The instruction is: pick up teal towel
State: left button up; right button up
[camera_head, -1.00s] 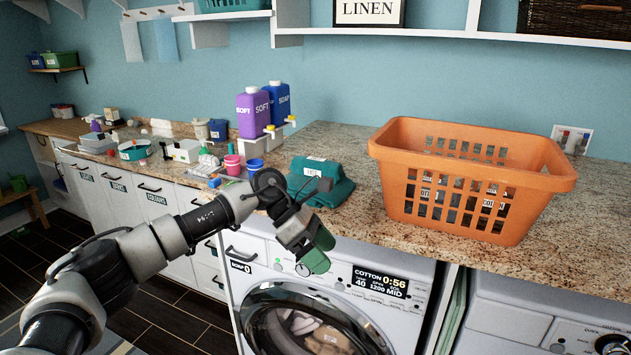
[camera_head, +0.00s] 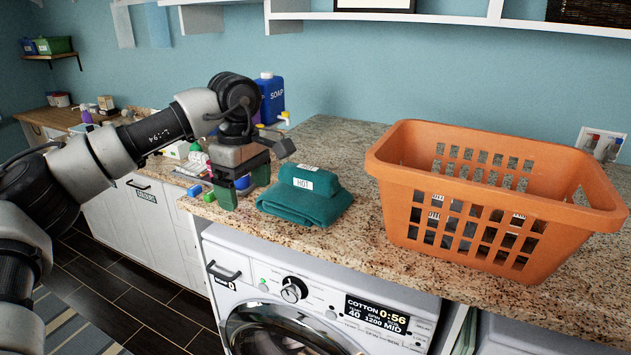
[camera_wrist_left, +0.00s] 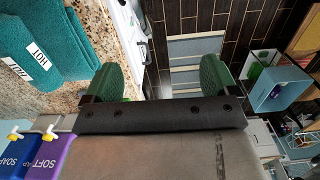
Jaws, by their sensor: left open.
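The teal towel (camera_head: 305,206) lies folded on the granite counter, with a smaller folded part on top that bears a white label reading HOT. My left gripper (camera_head: 244,188) is just left of the towel in the head view, apart from it, with its green fingers spread and pointing down. In the left wrist view the teal towel (camera_wrist_left: 38,78) is at the upper left, outside the open fingers of the left gripper (camera_wrist_left: 161,80). Nothing is between them. My right gripper is in neither view.
A large orange basket (camera_head: 480,222) stands right of the towel, with a strip of bare counter between them. Blue (camera_head: 271,98) and purple (camera_wrist_left: 52,155) bottles stand behind the gripper. The washer (camera_head: 310,295) is below the counter's front edge.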

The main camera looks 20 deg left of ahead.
aim_at(304, 195)
jog(key=i, duration=0.95)
